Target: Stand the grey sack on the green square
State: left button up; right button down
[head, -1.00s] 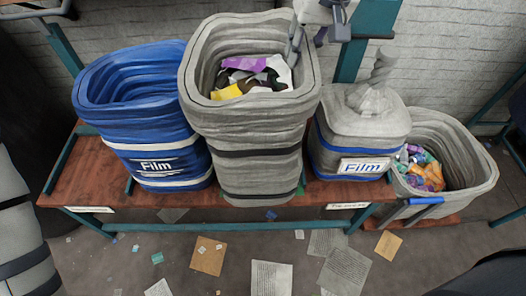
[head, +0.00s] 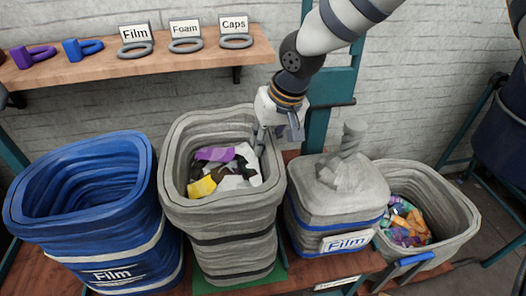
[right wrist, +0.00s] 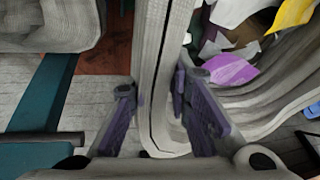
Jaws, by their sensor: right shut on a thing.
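The grey sack (head: 225,222) is open, has dark bands and is filled with coloured scraps. It looks upright over the green square (head: 240,288), which shows as a strip along the sack's front and sides. I cannot tell whether its base rests fully on the square. My right gripper (head: 262,139) is shut on the sack's right rim. In the right wrist view the rim wall (right wrist: 160,75) is between its fingers (right wrist: 155,97). My left gripper is not in view.
A blue open sack (head: 95,225) stands close on the left. A tied grey sack (head: 335,200) with a Film label stands close on the right, beside a grey bin (head: 455,205) of coloured scraps. A shelf (head: 150,62) with labelled rings is on the wall behind.

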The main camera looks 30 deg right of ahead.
notch_tip(320, 180, down, 2)
jog(key=shift+f, duration=0.1)
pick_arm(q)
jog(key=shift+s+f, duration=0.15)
pick_arm(e)
jog(key=c, duration=1.5)
grip_release()
